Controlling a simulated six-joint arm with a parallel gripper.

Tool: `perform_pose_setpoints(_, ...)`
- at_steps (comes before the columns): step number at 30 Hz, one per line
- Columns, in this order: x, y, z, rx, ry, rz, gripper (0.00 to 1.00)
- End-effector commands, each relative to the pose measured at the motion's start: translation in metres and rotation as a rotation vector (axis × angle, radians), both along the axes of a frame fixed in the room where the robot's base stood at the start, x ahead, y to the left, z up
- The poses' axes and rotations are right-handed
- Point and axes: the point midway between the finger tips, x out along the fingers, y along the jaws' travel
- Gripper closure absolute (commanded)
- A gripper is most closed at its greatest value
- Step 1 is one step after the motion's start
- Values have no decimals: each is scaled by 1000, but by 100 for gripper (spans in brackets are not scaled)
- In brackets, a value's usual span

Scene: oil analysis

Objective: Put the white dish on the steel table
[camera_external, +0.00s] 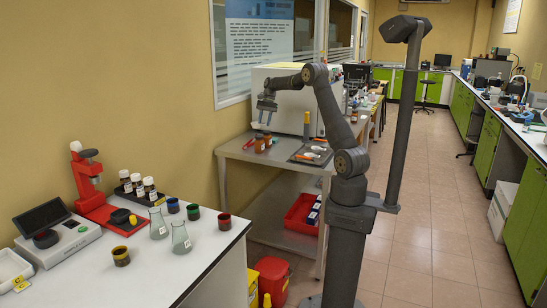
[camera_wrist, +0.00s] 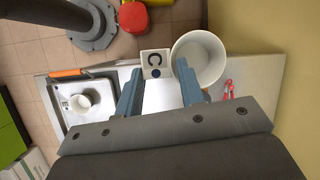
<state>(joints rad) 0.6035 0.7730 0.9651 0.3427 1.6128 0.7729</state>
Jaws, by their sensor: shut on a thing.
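The white dish (camera_wrist: 207,50) is a round, deep, empty vessel beside my right fingertip in the wrist view. A pale square tab (camera_wrist: 155,60) with a dark C and a dot is next to it, between my fingertips; the tab and dish appear joined. My gripper (camera_wrist: 160,72) is shut on this tab of the dish. In the external view my gripper (camera_external: 263,116) points down above the left part of the steel table (camera_external: 234,150). I cannot make out the dish there. In the wrist view the dish overlaps the near edge of the steel table (camera_wrist: 255,75).
A large white machine (camera_external: 285,108) stands at the back. The wall borders the table's left end.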

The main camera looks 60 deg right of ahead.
Motion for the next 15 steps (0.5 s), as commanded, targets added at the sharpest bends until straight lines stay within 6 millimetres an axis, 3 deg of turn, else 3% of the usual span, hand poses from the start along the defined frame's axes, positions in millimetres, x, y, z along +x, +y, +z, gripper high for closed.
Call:
perform_pose_setpoints(1, -19, -22, 1, 0, -2, -8, 99)
perform_pose_setpoints(6, -83, -78, 2, 1, -10, -4, 99)
perform_pose_setpoints(9, -116, -101, 2, 2, -14, -2, 99)
perform_pose_setpoints(15, -164, -128, 3, 3, -20, 4, 99)
